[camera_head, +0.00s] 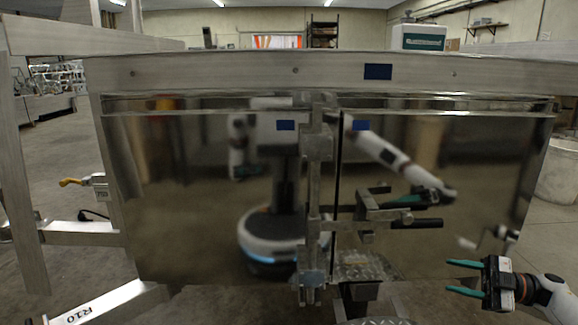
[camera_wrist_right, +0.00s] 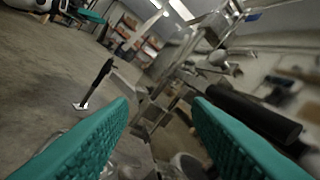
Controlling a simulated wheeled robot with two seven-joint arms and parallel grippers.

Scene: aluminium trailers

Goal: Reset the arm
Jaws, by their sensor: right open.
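My right gripper (camera_head: 466,279) is at the lower right of the head view, in front of the trailer's shiny panel (camera_head: 210,200). Its two green fingers point left and stand apart with nothing between them. In the right wrist view the green fingers (camera_wrist_right: 160,135) are also spread and empty. A black-handled metal latch (camera_head: 390,215) sits on the panel, up and left of the gripper, apart from it. It looks like the black bar (camera_wrist_right: 245,112) beyond the right finger in the wrist view. My left gripper is not in view.
The trailer's top rail (camera_head: 220,72) spans the view. A frame beam marked R10 (camera_head: 90,305) juts out at lower left. A grey bin (camera_head: 558,172) stands at the right. The panel mirrors my body.

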